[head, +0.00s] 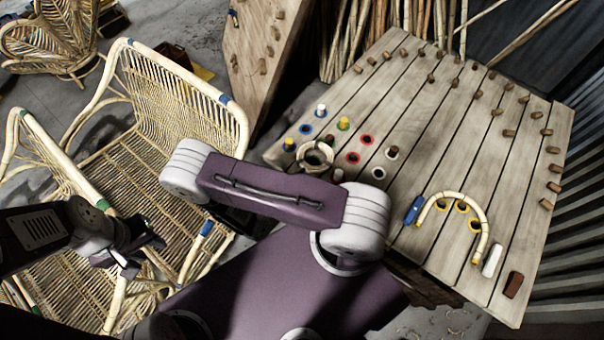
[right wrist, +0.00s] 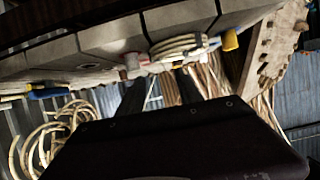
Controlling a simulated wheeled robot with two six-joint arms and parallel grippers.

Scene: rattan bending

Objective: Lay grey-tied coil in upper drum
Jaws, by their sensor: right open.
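My right gripper (right wrist: 163,90) is open in the right wrist view, its two dark fingers apart with nothing gripped between them. I cannot pick out the upper drum with certainty. In the head view my left gripper (head: 142,254) is over the rattan chair frames, its jaws apart and empty. My right arm hides the right gripper there.
Rattan chair frames (head: 180,105) stand at the left. Loose poles (head: 390,30) lean behind, and a corrugated wall (head: 585,190) is at the right.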

